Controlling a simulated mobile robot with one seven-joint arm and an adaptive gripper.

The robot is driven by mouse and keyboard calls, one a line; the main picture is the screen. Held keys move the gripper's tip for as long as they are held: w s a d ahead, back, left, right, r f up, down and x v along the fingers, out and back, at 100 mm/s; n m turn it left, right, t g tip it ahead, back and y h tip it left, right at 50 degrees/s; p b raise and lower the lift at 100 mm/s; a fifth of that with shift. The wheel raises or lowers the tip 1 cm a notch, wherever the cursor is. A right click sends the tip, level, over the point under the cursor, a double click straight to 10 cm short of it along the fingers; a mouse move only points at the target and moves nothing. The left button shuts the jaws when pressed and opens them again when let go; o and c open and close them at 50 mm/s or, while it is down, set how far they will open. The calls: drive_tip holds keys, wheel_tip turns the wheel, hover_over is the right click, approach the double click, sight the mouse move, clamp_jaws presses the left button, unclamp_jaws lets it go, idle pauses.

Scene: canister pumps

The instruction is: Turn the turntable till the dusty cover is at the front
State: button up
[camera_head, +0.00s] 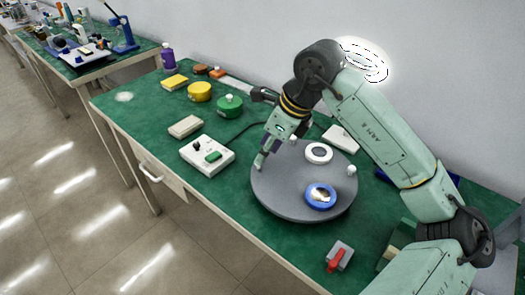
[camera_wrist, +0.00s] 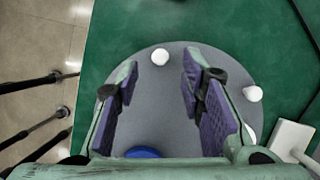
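The turntable (camera_head: 285,206) is a grey disc on the green table; it also fills the middle of the wrist view (camera_wrist: 170,105). A blue-rimmed cover (camera_head: 320,196) with a mottled tan and white face lies at its front right. A white ring-shaped cover (camera_head: 319,153) with a grey centre lies toward the back. I cannot tell for sure which is dusty. A white knob (camera_head: 351,170) stands at the right rim. My gripper (camera_head: 263,160) is over the left rim, open, with a white knob (camera_wrist: 160,57) in line between its fingers (camera_wrist: 160,72). I cannot tell whether they touch.
A second white knob (camera_wrist: 252,93) stands near the rim in the wrist view. A white switch box (camera_head: 207,155) is left of the turntable, and a grey block with a red lever (camera_head: 339,256) is in front right. Yellow (camera_head: 200,91) and green (camera_head: 229,105) canisters stand behind left.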

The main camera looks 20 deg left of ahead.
sight(262, 170)
drive_tip(key=shift+x, duration=1.55)
clamp_jaws()
